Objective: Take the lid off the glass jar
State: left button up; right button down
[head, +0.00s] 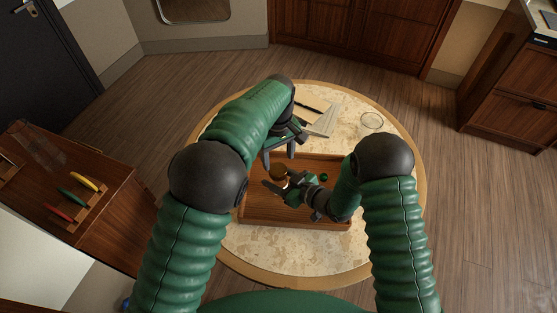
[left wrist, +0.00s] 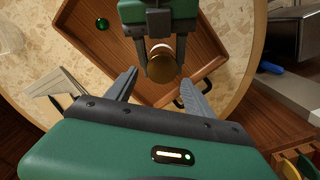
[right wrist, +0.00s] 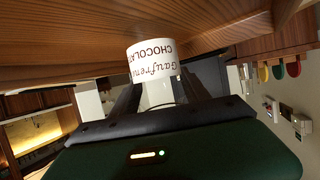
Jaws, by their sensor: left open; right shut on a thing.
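The glass jar (right wrist: 152,62) has a white label reading "CHOCOLAT"; it appears upside down in the right wrist view. Its round golden-brown lid (left wrist: 160,62) is on top in the left wrist view. The jar is over the wooden tray and also shows, partly hidden, in the head view (head: 281,173). My right gripper (head: 278,181) is shut on the jar, one finger on each side. My left gripper (head: 279,161) is open and empty, its fingers pointing down toward the lid. In the left wrist view the lid lies just beyond the left fingertips, without clear contact.
The wooden tray (head: 290,219) lies on a round stone-topped table (head: 275,254). A small green round thing (head: 323,177) is in the tray. A wooden cabinet (head: 110,225) stands left.

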aim_at(278, 169)
pick_arm(q)
notch_tip(278, 169, up, 2)
jog(key=m, duration=0.5)
jog(key=shift+m, duration=0.4)
jog(key=m, duration=0.2)
jog(key=r+m, duration=0.1)
jog(key=m, duration=0.1)
jog(key=shift+s+r+m, duration=0.1)
jog(key=shift+s+m, duration=0.05)
jog(key=shift+m, duration=0.15)
notch_tip(278, 169, down, 8)
jog(key=shift+r, duration=0.1)
jog(key=shift+c, duration=0.5)
grip_shut()
jog(key=n, duration=0.4)
jog(key=shift+s+r, duration=0.1)
jog(key=shift+r, duration=0.1)
